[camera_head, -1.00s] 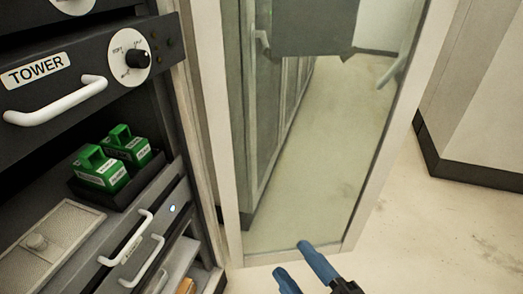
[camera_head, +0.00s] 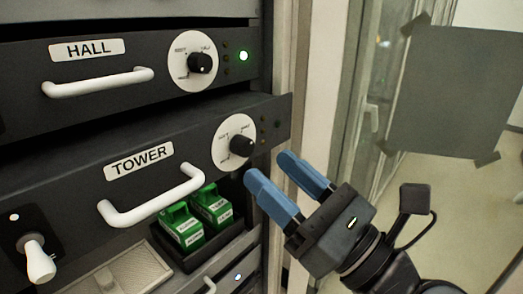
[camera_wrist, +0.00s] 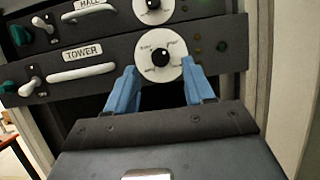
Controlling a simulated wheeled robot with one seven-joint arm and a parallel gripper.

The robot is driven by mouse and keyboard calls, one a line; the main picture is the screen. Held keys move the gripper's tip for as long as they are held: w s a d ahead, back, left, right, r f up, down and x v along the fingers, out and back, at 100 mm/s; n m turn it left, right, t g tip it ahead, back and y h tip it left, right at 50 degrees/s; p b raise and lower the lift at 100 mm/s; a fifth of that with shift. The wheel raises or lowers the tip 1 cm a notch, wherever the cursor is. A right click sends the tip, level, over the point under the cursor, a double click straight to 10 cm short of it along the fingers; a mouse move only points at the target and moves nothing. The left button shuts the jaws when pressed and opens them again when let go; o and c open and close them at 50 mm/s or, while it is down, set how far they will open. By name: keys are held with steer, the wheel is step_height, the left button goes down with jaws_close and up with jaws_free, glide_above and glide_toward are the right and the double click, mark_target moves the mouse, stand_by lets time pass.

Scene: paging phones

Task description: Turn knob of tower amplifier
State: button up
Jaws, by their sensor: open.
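The tower amplifier (camera_head: 75,190) is a dark panel with a white "TOWER" label and a white handle. Its black knob (camera_head: 242,145) sits on a round white dial near the panel's right end. The knob also shows in the wrist view (camera_wrist: 160,58). My gripper (camera_head: 287,178) has blue fingers, open and empty, just right of and below the knob in the head view. In the wrist view the fingers (camera_wrist: 158,85) stand apart, with the knob between and beyond them. I see no contact with the knob.
The hall amplifier (camera_head: 130,75) above has a similar knob and a lit green light. Green blocks (camera_head: 195,218) sit in a tray below the tower panel. A glass door (camera_head: 370,110) with a grey sheet stands open at the right.

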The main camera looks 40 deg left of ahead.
mark_target(248, 148)
steer(key=shift+p+x, duration=0.3)
steer(key=shift+x, duration=1.6)
steer(key=shift+c, duration=0.4)
jaws_close()
